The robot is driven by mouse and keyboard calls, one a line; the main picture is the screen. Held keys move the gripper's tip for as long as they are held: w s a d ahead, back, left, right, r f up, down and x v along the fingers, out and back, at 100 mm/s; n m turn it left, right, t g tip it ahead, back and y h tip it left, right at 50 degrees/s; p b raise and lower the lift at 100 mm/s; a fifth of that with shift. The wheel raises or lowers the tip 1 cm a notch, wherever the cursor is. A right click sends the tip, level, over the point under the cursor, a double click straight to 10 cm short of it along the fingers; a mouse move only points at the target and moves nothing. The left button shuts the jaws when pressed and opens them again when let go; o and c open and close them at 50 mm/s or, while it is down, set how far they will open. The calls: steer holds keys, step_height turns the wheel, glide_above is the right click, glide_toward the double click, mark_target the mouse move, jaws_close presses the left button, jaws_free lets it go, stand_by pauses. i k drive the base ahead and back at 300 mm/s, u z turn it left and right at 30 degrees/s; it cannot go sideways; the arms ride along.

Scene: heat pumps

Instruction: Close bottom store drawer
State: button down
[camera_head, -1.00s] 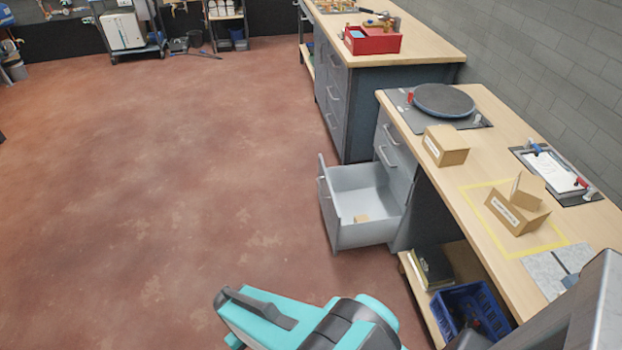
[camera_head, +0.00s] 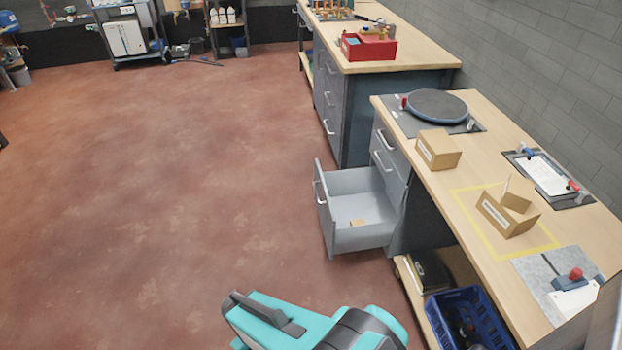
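The bottom store drawer (camera_head: 362,240) is pulled out of the grey cabinet under the near workbench, in the middle of the head view. My teal and black arm shows at the bottom of the head view, apart from the drawer and nearer to me. My gripper's fingers cannot be made out.
The near workbench (camera_head: 450,200) carries a round turntable (camera_head: 438,104), a cardboard box (camera_head: 438,149) and an open carton (camera_head: 508,214). A blue crate (camera_head: 468,318) sits on the low shelf. The red floor (camera_head: 180,200) left of the drawer is clear.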

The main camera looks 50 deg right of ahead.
mark_target(341, 197)
steer(key=z, duration=0.05)
steer(key=i, duration=0.95)
steer(key=u, duration=0.15)
steer(key=k, duration=0.95)
steer(key=z, duration=0.15)
steer(key=i, duration=0.75)
